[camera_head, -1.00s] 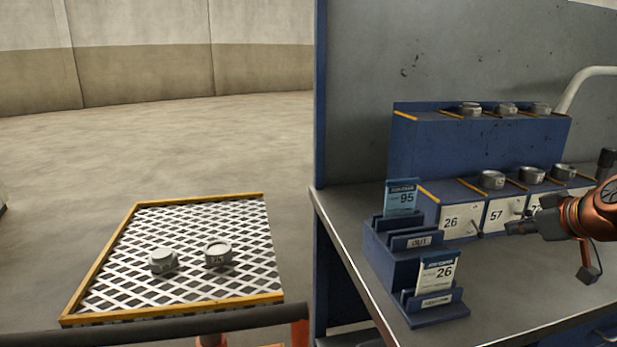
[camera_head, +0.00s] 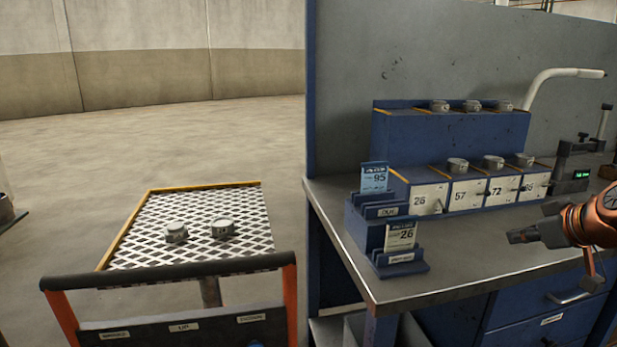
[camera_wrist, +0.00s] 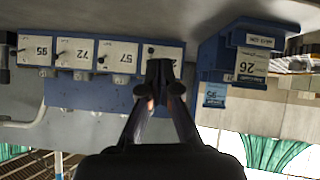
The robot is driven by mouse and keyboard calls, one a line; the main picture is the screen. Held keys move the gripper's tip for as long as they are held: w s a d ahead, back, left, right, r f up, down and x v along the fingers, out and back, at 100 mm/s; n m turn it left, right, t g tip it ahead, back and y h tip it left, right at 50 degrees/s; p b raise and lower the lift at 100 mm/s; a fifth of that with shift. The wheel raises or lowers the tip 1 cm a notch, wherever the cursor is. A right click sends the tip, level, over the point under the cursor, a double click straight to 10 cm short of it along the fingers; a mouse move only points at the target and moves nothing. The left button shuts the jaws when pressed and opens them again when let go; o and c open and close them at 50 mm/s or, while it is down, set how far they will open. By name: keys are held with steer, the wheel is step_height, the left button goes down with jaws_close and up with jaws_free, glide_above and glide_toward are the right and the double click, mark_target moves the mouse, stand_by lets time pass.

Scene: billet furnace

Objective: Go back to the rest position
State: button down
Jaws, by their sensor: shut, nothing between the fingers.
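My gripper (camera_head: 522,236) is in the right of the head view, over the front part of the grey bench top (camera_head: 470,250). It is shut and empty, with its fingers pointing left. In the wrist view the shut fingers (camera_wrist: 160,72) point toward the numbered blue rack, which appears upside down. The fingers partly cover one number plate there. I see no contact between the gripper and the rack or the card holder.
A blue rack (camera_head: 450,128) with numbered plates and grey round parts stands on the bench. A blue card holder (camera_head: 369,238) holds cards 95 and 26. A mesh-topped cart (camera_head: 200,208) with two grey parts stands left. A device (camera_head: 572,175) stands right.

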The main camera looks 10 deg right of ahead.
steer(key=s+a+f+g+y, duration=0.1)
steer(key=s+a+f+g, duration=0.15)
steer(key=a, duration=0.45)
steer(key=s+a+f+n+g, duration=0.1)
steer(key=a+f, duration=0.3)
steer(key=a, duration=0.4)
steer(key=s+a+f+g+y, duration=0.1)
steer(key=a+f+g, duration=0.15)
steer(key=a, duration=0.45)
steer(key=s+a+f+m+g+h, duration=0.1)
steer(key=s+a+f+g, duration=0.1)
steer(key=s+f, duration=0.35)
steer(key=s+a+f+m+g+h, duration=0.1)
steer(key=s+a+f+g, duration=0.15)
steer(key=s, duration=0.65)
steer(key=s+a+f+m+g+h, duration=0.1)
steer(key=s+a+f+g, duration=0.2)
steer(key=s, duration=0.5)
step_height(320, 180, up, 19)
steer(key=d+t+p, duration=0.1)
steer(key=p, duration=1.8)
steer(key=shift+s+r+m, duration=0.15)
steer(key=shift+m, duration=0.15)
